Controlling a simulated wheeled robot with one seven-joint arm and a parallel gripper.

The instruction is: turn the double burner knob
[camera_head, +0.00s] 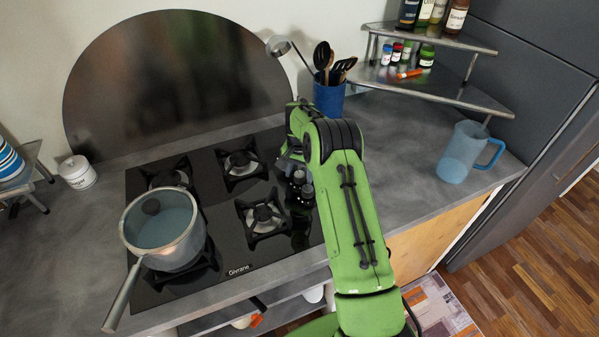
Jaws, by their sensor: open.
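The black glass gas hob (210,274) lies in the grey counter. Its knobs (304,190) stand in a row at the hob's right side. They are dark and small, and I cannot tell which one is the double burner knob. My green arm reaches over the hob's right edge from the front. My gripper (288,152) is at the far end of the knob row, close above it. It is open, but my wrist hides much of it and the far knobs. I cannot tell whether it touches a knob.
A lidded saucepan (165,235) sits on the front left burner, its handle sticking out over the front edge. A blue utensil pot (328,97) stands behind my gripper. A blue jug (463,152) and a corner shelf (440,88) with jars are at the right. The counter between is clear.

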